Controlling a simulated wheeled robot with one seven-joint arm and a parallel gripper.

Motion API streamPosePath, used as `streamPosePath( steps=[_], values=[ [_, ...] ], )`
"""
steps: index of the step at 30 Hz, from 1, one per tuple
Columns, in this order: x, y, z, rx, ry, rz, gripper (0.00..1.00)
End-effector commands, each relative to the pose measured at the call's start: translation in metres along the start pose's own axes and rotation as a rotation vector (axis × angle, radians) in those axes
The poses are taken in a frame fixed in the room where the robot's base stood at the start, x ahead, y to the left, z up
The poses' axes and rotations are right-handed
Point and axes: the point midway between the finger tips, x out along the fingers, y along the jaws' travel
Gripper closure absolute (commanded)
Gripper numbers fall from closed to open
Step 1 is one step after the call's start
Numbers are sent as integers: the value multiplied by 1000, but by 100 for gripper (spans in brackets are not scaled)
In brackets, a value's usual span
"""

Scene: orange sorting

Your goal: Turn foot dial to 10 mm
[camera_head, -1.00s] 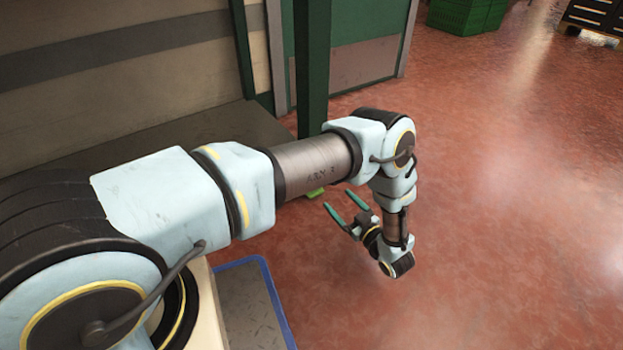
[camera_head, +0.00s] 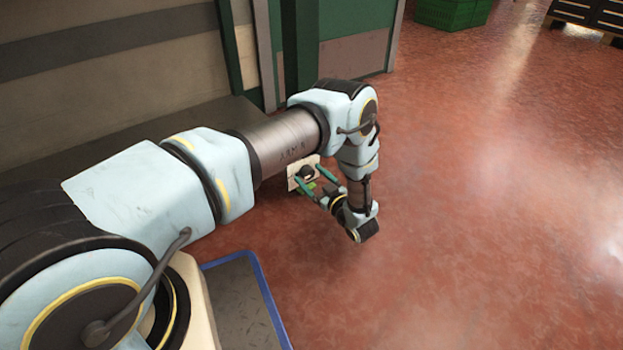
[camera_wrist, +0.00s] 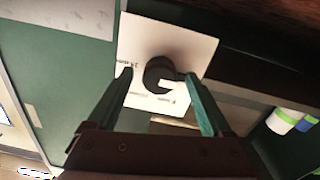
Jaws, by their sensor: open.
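The foot dial is a black round knob (camera_wrist: 160,74) on a white plate (camera_wrist: 145,40) with small printed markings, upper middle in the wrist view. The marking text is too small to read surely, so I cannot tell the setting. In the head view the dial (camera_head: 306,172) shows small on its pale plate, low by the green post. My gripper (camera_wrist: 160,75) is open, its two green fingers on either side of the knob in the picture. In the head view my gripper (camera_head: 308,172) points at the plate. I cannot tell whether the fingers touch the knob.
A dark green post (camera_head: 300,60) rises behind my arm. A blue-edged grey mat (camera_head: 240,300) lies at the lower middle. Green crates (camera_head: 453,12) and a dark stack (camera_head: 590,15) stand far off. The red floor (camera_head: 480,200) on the right is clear.

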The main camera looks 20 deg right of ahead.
Motion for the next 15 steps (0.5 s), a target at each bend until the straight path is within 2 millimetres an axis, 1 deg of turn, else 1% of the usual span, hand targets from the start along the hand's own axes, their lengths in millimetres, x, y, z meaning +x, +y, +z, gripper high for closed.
streamPosePath(
  steps=[5, 15],
  values=[
    [0, 0, 0, 0, 0, 0, 16],
    [0, 0, 0, 0, 0, 0, 54]
  ],
)
